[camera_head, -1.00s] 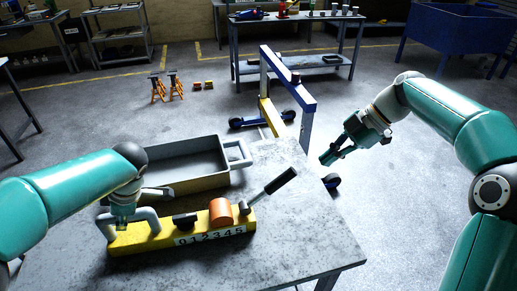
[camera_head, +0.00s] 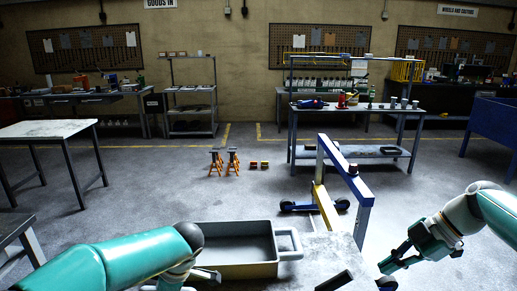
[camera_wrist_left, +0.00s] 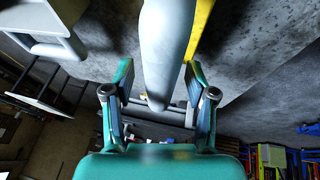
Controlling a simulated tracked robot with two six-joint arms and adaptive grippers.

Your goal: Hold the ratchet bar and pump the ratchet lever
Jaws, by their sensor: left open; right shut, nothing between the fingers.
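The ratchet bar lies mostly below the head view's lower edge. In the left wrist view a strip of its yellow body (camera_wrist_left: 203,22) shows beside its thick grey handle (camera_wrist_left: 170,45). My left gripper (camera_wrist_left: 159,78) is open, with the grey handle between its spread fingers; I cannot tell whether they touch it. Of the ratchet lever, the black grip (camera_head: 335,282) shows at the bottom of the head view. My right gripper (camera_head: 388,266) is shut and empty, to the right of the lever and apart from it.
Orange stands (camera_head: 225,163) are on the floor farther back. Open floor lies between.

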